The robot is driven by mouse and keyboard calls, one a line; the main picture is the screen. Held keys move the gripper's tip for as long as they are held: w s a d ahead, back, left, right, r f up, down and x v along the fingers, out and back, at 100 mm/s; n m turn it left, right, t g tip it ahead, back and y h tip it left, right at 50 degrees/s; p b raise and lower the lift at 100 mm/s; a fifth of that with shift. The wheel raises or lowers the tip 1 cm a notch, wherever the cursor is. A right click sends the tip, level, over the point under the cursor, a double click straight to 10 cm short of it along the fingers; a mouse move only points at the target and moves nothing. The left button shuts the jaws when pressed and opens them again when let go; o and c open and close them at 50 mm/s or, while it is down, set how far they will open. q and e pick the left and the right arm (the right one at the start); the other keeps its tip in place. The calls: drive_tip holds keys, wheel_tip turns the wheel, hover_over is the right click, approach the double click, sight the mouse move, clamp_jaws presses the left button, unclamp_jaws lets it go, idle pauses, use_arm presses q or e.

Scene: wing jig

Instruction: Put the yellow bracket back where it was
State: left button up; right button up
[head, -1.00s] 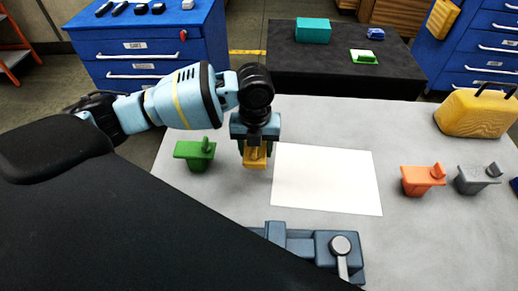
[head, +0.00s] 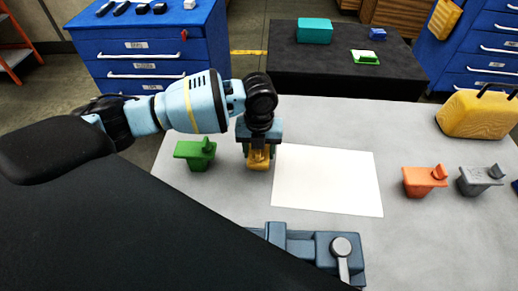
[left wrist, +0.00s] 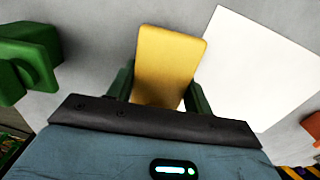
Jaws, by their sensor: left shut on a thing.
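The yellow bracket (head: 258,160) is between the fingers of my left gripper (head: 259,152), just left of the white sheet. In the left wrist view the yellow bracket (left wrist: 170,62) shows between the two dark green fingers of the left gripper (left wrist: 158,95), which is shut on it. The gripper points down at the table. I cannot tell whether the bracket touches the table. My right gripper is not in view.
A green bracket (head: 196,154) stands close to the left. A white sheet (head: 328,180) lies to the right. Farther right are an orange bracket (head: 424,181), a grey bracket (head: 479,180) and a yellow case (head: 477,114). A blue-grey fixture (head: 318,248) is at the front.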

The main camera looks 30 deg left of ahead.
use_arm(q)
drive_tip(key=o, duration=1.3)
drive_tip(key=shift+f, duration=0.15)
wheel_tip(320, 180, up, 12)
drive_tip(key=shift+r+p, duration=0.2)
drive_tip(key=shift+p, duration=0.25)
drive_tip(key=shift+s+f, duration=0.1)
